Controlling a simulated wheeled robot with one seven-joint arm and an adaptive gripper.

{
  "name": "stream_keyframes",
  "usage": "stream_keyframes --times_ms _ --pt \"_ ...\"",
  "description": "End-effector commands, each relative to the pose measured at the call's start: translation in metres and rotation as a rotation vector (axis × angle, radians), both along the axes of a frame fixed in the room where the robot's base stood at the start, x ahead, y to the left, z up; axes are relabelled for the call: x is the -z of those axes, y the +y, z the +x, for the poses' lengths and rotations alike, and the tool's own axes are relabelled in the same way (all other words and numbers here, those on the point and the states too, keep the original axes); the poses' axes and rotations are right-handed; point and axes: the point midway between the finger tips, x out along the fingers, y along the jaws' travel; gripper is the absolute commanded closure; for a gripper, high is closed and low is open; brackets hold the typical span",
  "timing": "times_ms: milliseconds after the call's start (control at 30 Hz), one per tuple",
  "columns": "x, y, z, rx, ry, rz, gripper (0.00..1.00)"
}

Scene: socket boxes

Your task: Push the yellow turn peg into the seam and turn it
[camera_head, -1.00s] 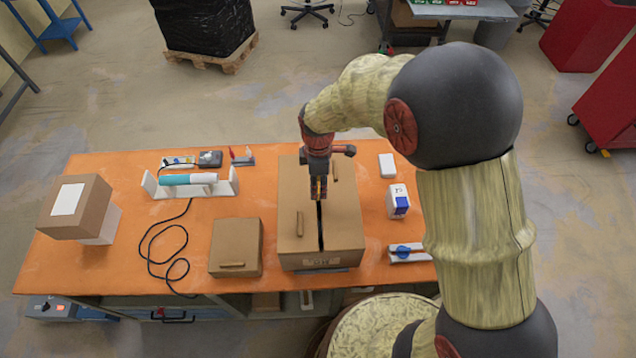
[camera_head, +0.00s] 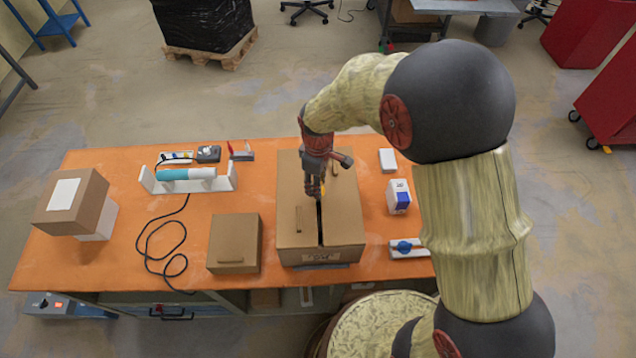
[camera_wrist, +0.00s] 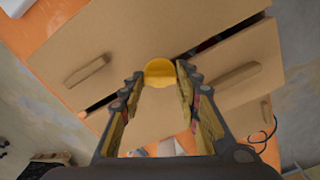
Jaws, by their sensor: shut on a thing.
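The yellow turn peg (camera_wrist: 159,69) shows as a rounded yellow end between my fingertips in the wrist view. In the head view only a small yellow bit (camera_head: 322,189) shows beside the fingers. My gripper (camera_head: 314,192) is shut on the peg and stands over the dark seam of the large cardboard box (camera_head: 343,233). In the wrist view my gripper (camera_wrist: 158,76) has the seam running to both sides of the peg. How deep the peg sits in the seam is hidden.
The box has a raised handle strip on each lid half, one of them (camera_head: 299,219) left of the seam. A smaller box (camera_head: 234,245) stands to the left. A white-and-blue carton (camera_head: 398,197) stands right. A black cable (camera_head: 165,250) lies on the orange table (camera_head: 95,262).

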Motion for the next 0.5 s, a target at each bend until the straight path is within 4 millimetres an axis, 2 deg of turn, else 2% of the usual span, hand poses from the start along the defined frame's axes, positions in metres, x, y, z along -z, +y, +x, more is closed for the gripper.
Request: stream_keyframes --times_ms 500 --pt "-0.0002 -0.0002 0.0 0.663 0.0 -0.001 0.85"
